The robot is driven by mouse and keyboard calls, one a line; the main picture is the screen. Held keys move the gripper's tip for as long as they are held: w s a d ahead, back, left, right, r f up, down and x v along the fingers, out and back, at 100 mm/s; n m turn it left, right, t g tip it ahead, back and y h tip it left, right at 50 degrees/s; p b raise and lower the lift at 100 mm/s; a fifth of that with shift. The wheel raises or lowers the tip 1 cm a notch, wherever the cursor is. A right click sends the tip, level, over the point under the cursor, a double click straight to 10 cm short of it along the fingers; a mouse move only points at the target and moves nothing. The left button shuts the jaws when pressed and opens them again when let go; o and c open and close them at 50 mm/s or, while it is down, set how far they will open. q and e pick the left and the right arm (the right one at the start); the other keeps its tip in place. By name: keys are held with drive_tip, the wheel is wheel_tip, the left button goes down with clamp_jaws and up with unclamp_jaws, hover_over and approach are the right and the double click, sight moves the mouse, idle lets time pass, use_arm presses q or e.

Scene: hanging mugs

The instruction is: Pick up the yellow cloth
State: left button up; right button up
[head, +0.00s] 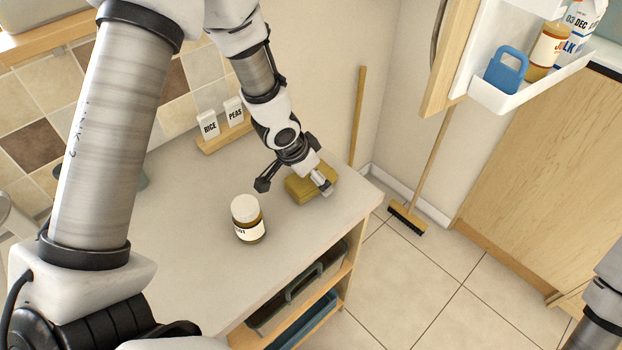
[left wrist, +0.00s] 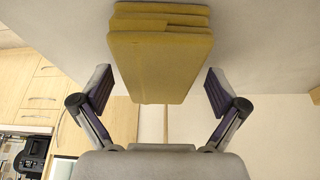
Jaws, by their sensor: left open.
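The yellow cloth (head: 309,184) lies folded in several layers on the counter near its far right corner. In the left wrist view the cloth (left wrist: 160,62) is at the top centre, ahead of and between the two fingers. My left gripper (head: 296,188) is open and close to the cloth, with one finger at each side in the head view. In the left wrist view the left gripper (left wrist: 160,90) shows a gap between each finger and the cloth. My right gripper is not in view; only part of my right arm shows at the lower right.
A jar (head: 248,220) with a white lid stands on the counter (head: 190,270) left of the gripper. A wooden rack (head: 226,136) with RICE and PEAS cards stands at the back. A broom (head: 408,218) and an open door shelf (head: 530,90) are at the right.

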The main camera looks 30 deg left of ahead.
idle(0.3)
use_arm(q)
drive_tip(key=c, duration=1.2)
drive_tip(key=shift+r, duration=0.1)
